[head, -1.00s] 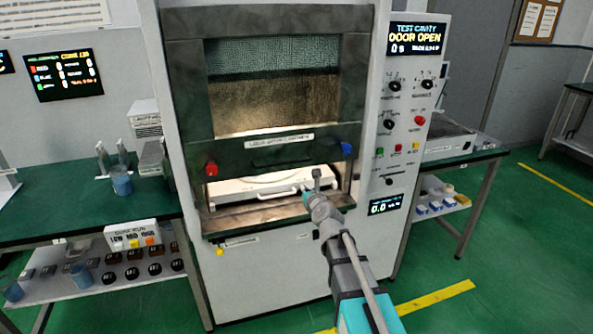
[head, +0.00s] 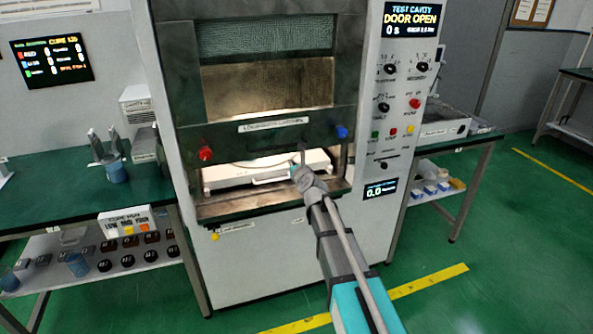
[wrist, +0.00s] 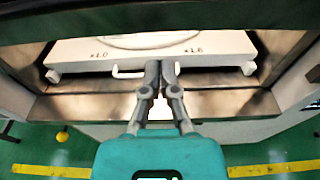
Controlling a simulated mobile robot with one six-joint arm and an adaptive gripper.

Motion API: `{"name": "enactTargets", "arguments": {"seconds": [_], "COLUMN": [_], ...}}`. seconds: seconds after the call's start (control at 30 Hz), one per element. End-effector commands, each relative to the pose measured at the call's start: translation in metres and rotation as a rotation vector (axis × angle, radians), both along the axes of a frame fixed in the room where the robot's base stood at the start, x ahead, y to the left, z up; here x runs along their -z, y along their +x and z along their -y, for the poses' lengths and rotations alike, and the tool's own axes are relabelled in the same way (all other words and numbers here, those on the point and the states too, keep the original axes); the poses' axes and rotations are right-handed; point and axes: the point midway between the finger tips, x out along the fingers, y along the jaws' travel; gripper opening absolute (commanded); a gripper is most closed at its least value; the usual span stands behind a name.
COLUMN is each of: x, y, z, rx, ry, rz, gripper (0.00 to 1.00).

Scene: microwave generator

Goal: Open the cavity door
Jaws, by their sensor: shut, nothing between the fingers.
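The cavity door (head: 225,137) is a dark, speckled panel with a mesh window, a red knob (head: 205,153) and a blue knob (head: 341,132). It is raised, leaving a lit gap between its lower edge and the sill (head: 240,208). The panel above reads DOOR OPEN. My gripper (head: 302,150) is at the right half of the gap, near the door's lower edge. I cannot tell whether it touches the door. In the wrist view my gripper (wrist: 160,68) is shut and empty, its fingers in front of the white tray.
The white tray (head: 235,176) with a circular plate lies inside the cavity and has a front handle (wrist: 125,73). Green benches stand left (head: 60,193) and right (head: 465,150) of the machine. A control panel (head: 395,110) is right of the door.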

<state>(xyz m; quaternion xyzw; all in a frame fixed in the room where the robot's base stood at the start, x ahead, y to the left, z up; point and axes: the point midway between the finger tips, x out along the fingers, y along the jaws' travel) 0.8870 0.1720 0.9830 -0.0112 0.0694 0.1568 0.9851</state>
Motion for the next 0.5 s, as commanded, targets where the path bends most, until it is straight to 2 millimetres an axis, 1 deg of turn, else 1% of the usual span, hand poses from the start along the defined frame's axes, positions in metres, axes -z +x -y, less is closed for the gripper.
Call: {"name": "enactTargets", "arguments": {"seconds": [0.03,0.17,0.2,0.5], "x": [0.002,0.005,-0.004,-0.027], "y": [0.012,0.031,0.024,0.018], "z": [-0.003,-0.009,-0.008,-0.006], "rx": [0.000,0.000,0.000,0.000], "ry": [-0.001,0.001,0.001,0.000], "rz": [0.000,0.000,0.000,0.000], "gripper": [0.00,0.00,0.00,0.00]}}
